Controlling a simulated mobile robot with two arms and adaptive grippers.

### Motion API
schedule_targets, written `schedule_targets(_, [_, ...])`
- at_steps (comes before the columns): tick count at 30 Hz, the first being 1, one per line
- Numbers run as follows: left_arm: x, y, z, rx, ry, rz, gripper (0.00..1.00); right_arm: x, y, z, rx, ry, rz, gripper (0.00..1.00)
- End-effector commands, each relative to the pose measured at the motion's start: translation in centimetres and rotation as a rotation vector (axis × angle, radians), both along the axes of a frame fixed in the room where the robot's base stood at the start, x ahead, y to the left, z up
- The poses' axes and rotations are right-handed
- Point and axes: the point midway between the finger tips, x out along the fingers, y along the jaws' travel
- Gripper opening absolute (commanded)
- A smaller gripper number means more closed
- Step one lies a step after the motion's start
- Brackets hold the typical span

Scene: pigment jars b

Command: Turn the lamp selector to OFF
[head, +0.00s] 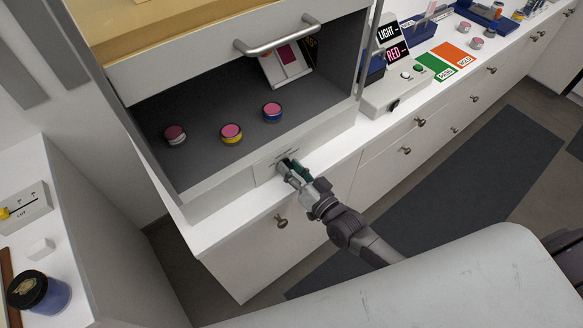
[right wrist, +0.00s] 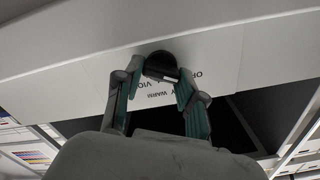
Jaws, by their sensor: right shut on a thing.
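The lamp selector's dark round knob (right wrist: 160,62) shows in the right wrist view, on a pale printed plate (right wrist: 205,88) with "WARM" and partly hidden lettering beginning "OF". My right gripper (right wrist: 160,84) has its fingers on both sides of the knob and is shut on it. In the head view, my right gripper (head: 287,166) is at the label plate (head: 264,174) on the front of the grey-floored booth (head: 215,165). The gripper hides most of the knob there, and I cannot tell which setting it points to. My left gripper is not in view.
Jars with pink tops (head: 175,134), (head: 231,133), (head: 272,112) stand inside the booth, under a raised front with a metal handle (head: 278,43). A button box (head: 395,95) stands right of the booth. Drawer knobs (head: 281,222) stick out below the counter.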

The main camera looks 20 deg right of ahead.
Motion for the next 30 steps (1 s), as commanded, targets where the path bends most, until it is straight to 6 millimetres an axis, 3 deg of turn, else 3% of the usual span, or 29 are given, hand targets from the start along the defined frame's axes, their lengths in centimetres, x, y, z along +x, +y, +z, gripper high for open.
schedule_targets(6, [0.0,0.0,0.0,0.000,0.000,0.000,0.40,0.0,0.0,-0.1,-0.005,0.000,0.000,0.05])
schedule_targets(7, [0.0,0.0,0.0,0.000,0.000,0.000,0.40,0.0,0.0,-0.1,-0.005,0.000,0.000,0.41])
schedule_targets(9, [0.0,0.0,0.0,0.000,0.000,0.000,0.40,0.0,0.0,-0.1,-0.005,0.001,0.000,0.50])
schedule_targets(20, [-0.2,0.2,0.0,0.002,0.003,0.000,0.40,-0.4,-0.2,-0.1,-0.002,0.001,0.000,0.50])
schedule_targets(23, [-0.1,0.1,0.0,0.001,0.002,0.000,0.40,-1.6,-0.6,-0.2,-0.002,0.004,0.000,0.50])
schedule_targets(30, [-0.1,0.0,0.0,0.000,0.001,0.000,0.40,-6.4,-2.3,-0.2,-0.005,0.005,0.001,0.50])
